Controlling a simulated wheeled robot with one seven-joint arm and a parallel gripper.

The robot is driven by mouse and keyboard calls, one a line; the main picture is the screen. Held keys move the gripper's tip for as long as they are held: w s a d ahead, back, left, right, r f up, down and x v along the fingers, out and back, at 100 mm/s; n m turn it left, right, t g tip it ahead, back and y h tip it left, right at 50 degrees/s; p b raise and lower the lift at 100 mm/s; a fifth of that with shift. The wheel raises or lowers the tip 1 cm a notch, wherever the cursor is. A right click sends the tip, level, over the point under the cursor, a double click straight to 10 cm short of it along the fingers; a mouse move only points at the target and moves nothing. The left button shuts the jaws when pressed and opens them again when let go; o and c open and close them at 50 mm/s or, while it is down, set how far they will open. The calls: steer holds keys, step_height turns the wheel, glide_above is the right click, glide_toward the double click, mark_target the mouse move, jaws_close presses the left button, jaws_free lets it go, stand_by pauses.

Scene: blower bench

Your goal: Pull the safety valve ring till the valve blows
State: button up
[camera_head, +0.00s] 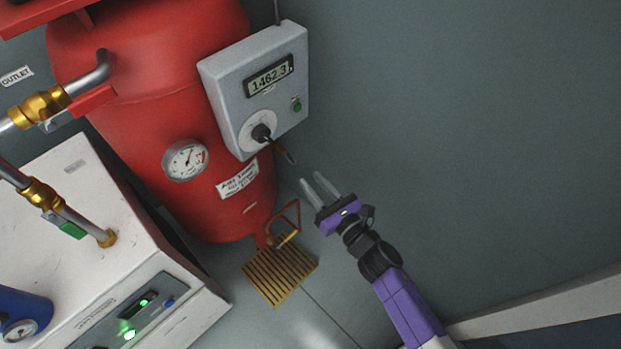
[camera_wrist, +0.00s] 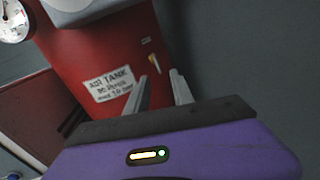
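The red air tank (camera_head: 150,120) stands at the left in the head view and also fills the left of the wrist view (camera_wrist: 115,50). A small dark fitting with a pale tip (camera_head: 289,156) sticks out by the control box's lower edge. In the wrist view a small brass fitting (camera_wrist: 153,64) sits on the tank's right side, probably the safety valve. I cannot make out a ring on it. My gripper (camera_head: 314,178) is open and empty, just below and right of the dark fitting. In the wrist view its fingertips (camera_wrist: 163,80) appear just below the brass fitting, apart from it.
A grey control box (camera_head: 228,98) reading 1462.3, with a knob, is close above my gripper. A wire loop (camera_head: 290,217) and a yellow floor grate (camera_head: 280,275) are below. A white cabinet (camera_head: 95,235) and brass-fitted pipes stand left. The right is clear.

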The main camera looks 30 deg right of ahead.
stand_by(0.5)
steer(key=s+r+n+g+h, duration=0.1)
steer(key=s+r+n, duration=0.4)
steer(key=s+n, duration=0.7)
steer(key=s+a+r+n+g, duration=0.1)
steer(key=s+r+n, duration=0.4)
steer(key=s+n, duration=0.6)
steer(key=s+r+n+g+h, duration=0.1)
steer(key=s+r+n, duration=0.4)
steer(key=s+n, duration=0.7)
steer(key=shift+s+a+r+n+h, duration=0.15)
steer(key=shift+s+r+n+h, duration=0.2)
steer(key=shift+s, duration=0.1)
steer(key=r+p, duration=1.2)
steer(key=shift+w+r+p, duration=0.25)
steer(key=shift+r+p, duration=0.1)
